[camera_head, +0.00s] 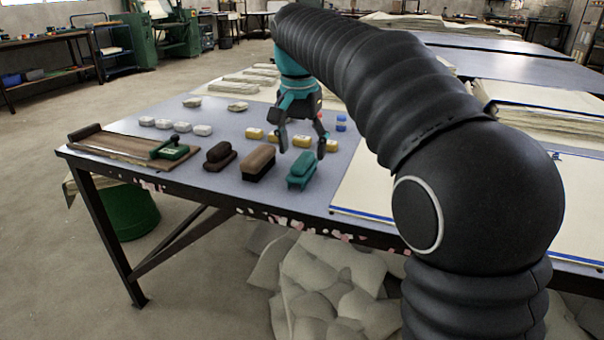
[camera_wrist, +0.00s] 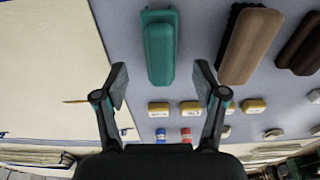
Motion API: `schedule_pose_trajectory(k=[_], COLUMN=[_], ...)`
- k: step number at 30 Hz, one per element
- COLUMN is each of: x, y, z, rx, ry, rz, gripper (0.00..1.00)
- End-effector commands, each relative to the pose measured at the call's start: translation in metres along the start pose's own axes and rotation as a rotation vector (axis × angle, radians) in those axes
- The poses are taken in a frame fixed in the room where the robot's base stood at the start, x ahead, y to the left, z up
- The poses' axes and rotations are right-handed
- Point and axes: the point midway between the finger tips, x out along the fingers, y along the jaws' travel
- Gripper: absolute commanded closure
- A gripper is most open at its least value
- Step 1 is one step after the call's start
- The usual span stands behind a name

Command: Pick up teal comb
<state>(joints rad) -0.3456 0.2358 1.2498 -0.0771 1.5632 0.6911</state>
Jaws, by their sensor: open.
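The teal comb (camera_head: 301,170) lies on the blue-grey table near its front edge, at the right end of a row of brushes. In the wrist view the teal comb (camera_wrist: 159,46) is at the top centre, ahead of the fingertips and between their lines. My gripper (camera_head: 302,148) is open and empty above the table, just behind the comb. In the wrist view my gripper (camera_wrist: 161,75) shows its two fingers spread wide, with nothing between them.
A brown brush (camera_head: 259,163) stands left of the comb, with a dark brown brush (camera_head: 220,156) and a green-handled tool (camera_head: 170,149) further left. Several yellow blocks (camera_wrist: 251,106) sit behind. A pale sheet stack (camera_wrist: 50,60) lies beside the comb.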

Motion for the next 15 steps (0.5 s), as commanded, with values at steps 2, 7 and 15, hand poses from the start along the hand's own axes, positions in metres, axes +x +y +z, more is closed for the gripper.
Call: schedule_pose_trajectory(k=[2, 7, 15], x=[0.004, 0.022, 0.053], y=[0.0, 0.0, -0.001], z=[0.0, 0.0, 0.0], rx=[0.0, 0.0, 0.0], ry=[0.0, -0.001, 0.0], rz=[0.0, 0.001, 0.0], gripper=[0.29, 0.29, 0.29])
